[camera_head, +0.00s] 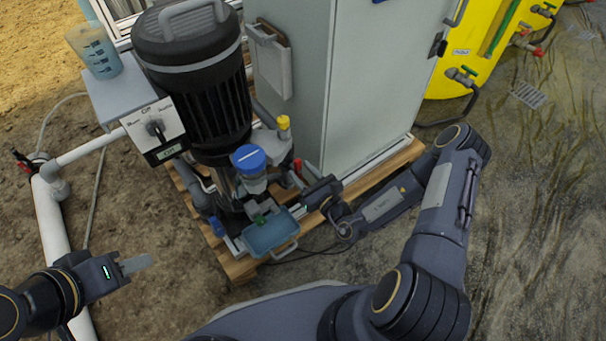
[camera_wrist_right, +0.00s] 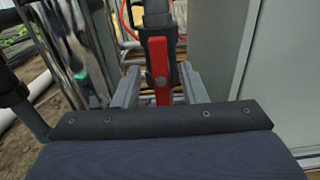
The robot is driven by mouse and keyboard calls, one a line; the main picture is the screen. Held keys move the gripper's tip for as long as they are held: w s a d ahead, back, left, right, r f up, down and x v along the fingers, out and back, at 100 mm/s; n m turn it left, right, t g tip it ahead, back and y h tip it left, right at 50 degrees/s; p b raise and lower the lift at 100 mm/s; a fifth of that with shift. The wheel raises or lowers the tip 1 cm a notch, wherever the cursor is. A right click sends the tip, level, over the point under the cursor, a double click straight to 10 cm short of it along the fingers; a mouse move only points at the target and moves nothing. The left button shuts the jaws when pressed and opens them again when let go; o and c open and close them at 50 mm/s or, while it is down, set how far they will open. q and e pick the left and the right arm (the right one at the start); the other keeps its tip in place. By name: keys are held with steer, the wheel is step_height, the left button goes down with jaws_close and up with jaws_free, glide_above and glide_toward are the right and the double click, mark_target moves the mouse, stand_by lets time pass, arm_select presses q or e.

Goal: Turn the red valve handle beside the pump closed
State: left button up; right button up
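The red valve handle (camera_wrist_right: 159,62) sits on a dark valve body in the right wrist view, with its long side upright in the picture. In the head view, a small red handle (camera_head: 297,167) shows beside the pump (camera_head: 195,85). My right gripper (camera_wrist_right: 160,88) is open, with one finger on each side of the red handle in the picture. Gaps show on both sides, and I cannot tell how deep the handle lies between the fingers. My left gripper (camera_head: 135,265) is away at lower left, empty; its fingers overlap in view.
A grey cabinet (camera_head: 340,80) stands right behind the valve. A blue tray (camera_head: 270,233) and a blue-capped part (camera_head: 249,158) are close to my right gripper. A control box (camera_head: 155,128) and white pipe (camera_head: 50,225) are at left. A yellow tank (camera_head: 470,50) stands back right.

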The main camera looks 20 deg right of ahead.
steer(key=shift+c, duration=0.2)
jaws_close()
